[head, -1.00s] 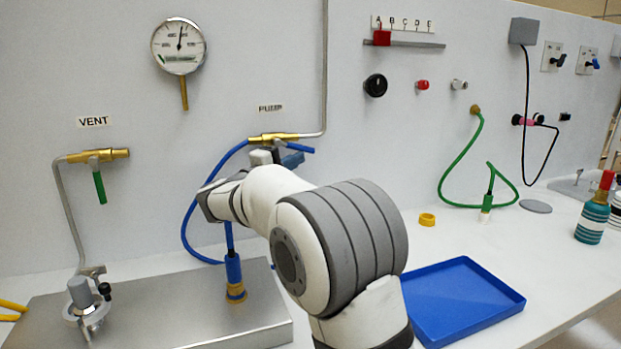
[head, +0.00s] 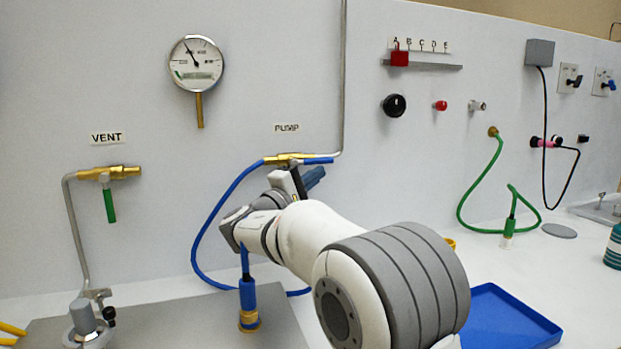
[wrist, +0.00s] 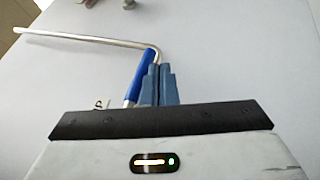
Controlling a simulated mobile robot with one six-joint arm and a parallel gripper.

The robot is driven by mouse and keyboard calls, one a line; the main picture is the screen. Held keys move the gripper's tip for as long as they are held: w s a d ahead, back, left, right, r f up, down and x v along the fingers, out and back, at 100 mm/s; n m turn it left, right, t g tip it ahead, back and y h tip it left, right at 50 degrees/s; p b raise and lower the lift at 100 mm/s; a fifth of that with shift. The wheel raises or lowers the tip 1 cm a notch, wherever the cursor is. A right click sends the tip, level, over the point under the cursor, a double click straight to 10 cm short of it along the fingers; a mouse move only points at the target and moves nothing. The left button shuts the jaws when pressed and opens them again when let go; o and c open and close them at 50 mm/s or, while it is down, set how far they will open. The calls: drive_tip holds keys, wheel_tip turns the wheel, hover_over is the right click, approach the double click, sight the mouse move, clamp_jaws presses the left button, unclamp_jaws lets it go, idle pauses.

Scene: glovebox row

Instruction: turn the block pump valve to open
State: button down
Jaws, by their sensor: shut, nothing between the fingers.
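The pump valve (head: 285,159) is a brass fitting on the wall under the PUMP label, between a blue hose and a grey pipe. Its blue handle (head: 319,160) points right, nearly level and roughly in line with the brass body. The handle also shows in the wrist view (wrist: 138,80), just left of my fingers. My gripper (head: 315,175) is shut and empty, its blue-grey fingers just below the handle in the head view. In the wrist view the fingertips (wrist: 159,70) are together beside the handle; I cannot tell if they touch it.
The VENT valve (head: 122,172) with a green handle hanging down is at left. A round gauge (head: 196,63) hangs above. A blue plug (head: 248,297) stands on the metal plate below. A blue tray (head: 505,318) lies right of my arm.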

drive_tip(key=v, duration=0.8)
